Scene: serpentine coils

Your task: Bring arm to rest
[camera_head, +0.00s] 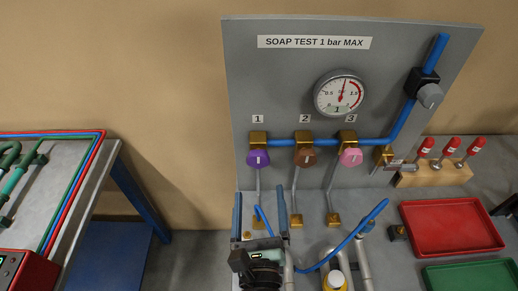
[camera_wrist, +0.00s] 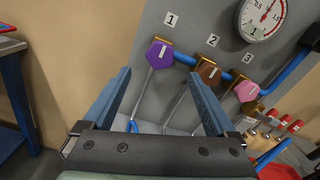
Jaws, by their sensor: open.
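My gripper (camera_head: 260,203) is open and empty, low at the left end of the grey test panel (camera_head: 290,85). Its two blue fingers point upward in the head view, below the purple knob (camera_head: 258,158). In the wrist view my gripper (camera_wrist: 160,76) has its fingers wide apart, with the grey panel and a thin metal rod visible between them. The purple knob (camera_wrist: 158,54) shows beyond the fingertips. I cannot tell whether a fingertip touches the panel.
The panel bears a gauge (camera_head: 340,93), a brown knob (camera_head: 305,157), a pink knob (camera_head: 350,157) and blue pipe (camera_head: 404,119). A red tray (camera_head: 449,204) and a green tray (camera_head: 475,275) lie right. Red-capped tools stand in a wooden block (camera_head: 435,175). Another table (camera_head: 85,165) stands left.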

